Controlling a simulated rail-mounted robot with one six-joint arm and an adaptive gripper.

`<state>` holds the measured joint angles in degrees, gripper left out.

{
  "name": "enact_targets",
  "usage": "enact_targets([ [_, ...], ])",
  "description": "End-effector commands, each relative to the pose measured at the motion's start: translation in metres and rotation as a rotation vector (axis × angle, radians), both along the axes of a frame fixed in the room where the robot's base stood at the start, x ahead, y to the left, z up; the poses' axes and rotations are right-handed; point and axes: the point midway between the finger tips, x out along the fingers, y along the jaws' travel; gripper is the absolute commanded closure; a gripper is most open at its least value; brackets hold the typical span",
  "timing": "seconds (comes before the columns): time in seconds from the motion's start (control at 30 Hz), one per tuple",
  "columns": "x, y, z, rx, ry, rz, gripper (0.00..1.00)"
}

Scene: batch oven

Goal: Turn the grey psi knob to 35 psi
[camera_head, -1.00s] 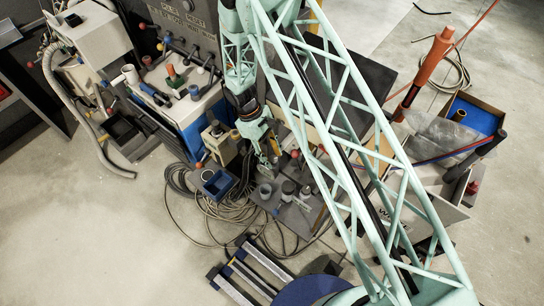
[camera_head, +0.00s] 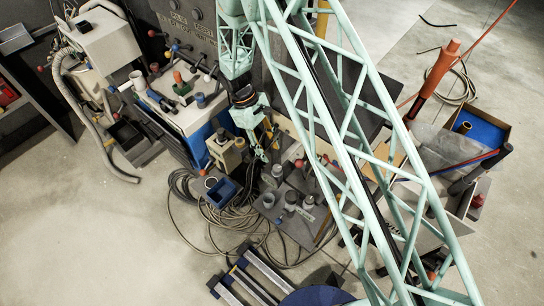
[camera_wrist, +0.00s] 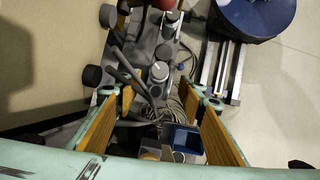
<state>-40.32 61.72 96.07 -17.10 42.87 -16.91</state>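A grey round knob with a white pointer line (camera_wrist: 159,71) shows in the wrist view, among other grey and dark round parts on a grey panel. I see no readable psi scale or number, so I cannot tell its setting. In the head view, several small grey cylinders (camera_head: 290,197) stand on the grey panel below my gripper; I cannot tell which is the psi knob. My gripper (camera_wrist: 160,97) is open, with its orange-brown finger pads wide apart and nothing between them. In the head view my gripper (camera_head: 262,150) hangs just above the panel's upper left.
A small blue bin (camera_head: 222,192) and coiled dark cables (camera_head: 205,215) lie left of the panel. Dark levers (camera_wrist: 122,65) rise beside the knob. A lever with a red ball stands close by. A blue round object (camera_head: 315,297) is at the bottom. Open floor lies left.

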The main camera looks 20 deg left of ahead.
Motion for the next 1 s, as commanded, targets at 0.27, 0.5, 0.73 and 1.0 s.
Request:
enact_targets([
  [0.27,0.003,0.008,0.021,0.000,-0.001,-0.001,0.64],
  [0.5,0.003,0.009,0.024,-0.001,0.000,0.000,0.64],
  [0.73,0.003,0.009,0.024,-0.001,0.000,0.000,0.64],
  [1.0,0.002,0.016,0.024,0.002,-0.006,0.080,0.64],
])
